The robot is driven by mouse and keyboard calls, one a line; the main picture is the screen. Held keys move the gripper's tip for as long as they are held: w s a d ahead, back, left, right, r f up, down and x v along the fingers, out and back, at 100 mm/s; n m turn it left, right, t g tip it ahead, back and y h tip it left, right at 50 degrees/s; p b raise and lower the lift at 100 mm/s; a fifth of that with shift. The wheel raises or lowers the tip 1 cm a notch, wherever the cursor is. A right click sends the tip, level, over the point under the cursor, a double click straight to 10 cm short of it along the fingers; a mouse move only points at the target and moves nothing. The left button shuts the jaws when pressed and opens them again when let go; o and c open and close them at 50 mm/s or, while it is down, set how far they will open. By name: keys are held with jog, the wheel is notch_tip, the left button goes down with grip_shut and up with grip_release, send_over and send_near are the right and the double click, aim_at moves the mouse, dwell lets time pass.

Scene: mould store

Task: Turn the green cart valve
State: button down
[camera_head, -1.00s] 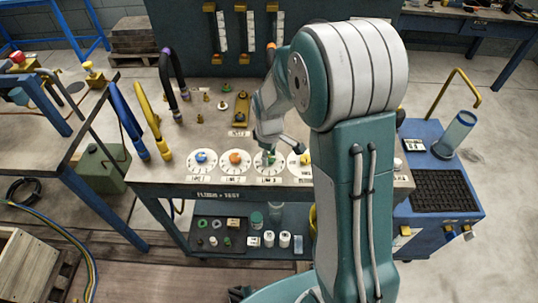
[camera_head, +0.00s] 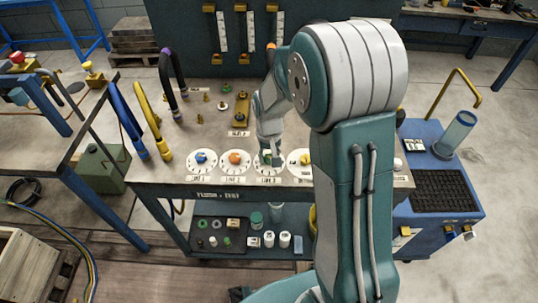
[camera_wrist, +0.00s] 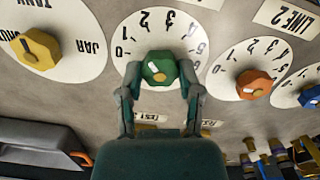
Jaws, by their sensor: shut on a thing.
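The green valve knob (camera_wrist: 160,68) sits on a white round dial (camera_wrist: 128,38) with numbers around its edge. It carries a pale mark left of its middle in the wrist view. My gripper (camera_wrist: 158,80) is shut on the green knob, one finger on each side. In the head view my gripper (camera_head: 267,150) points down at the third dial from the left on the cart top, and little of the green knob shows past the fingers.
An orange knob (camera_wrist: 254,84) and a blue knob (camera_wrist: 312,97) sit on dials on one side; a yellow knob (camera_wrist: 36,48) sits on the other. Blue and yellow hoses (camera_head: 150,122) stand at the cart's left. The shelf below (camera_head: 225,240) holds several small items.

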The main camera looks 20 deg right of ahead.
aim_at(268, 157)
jog(key=shift+s+f+m, duration=0.15)
jog(key=shift+m, duration=2.15)
jog(key=shift+c, duration=1.3)
grip_release()
jog(key=shift+a, duration=0.1)
notch_tip(268, 157, up, 12)
jog(key=shift+w, duration=0.2)
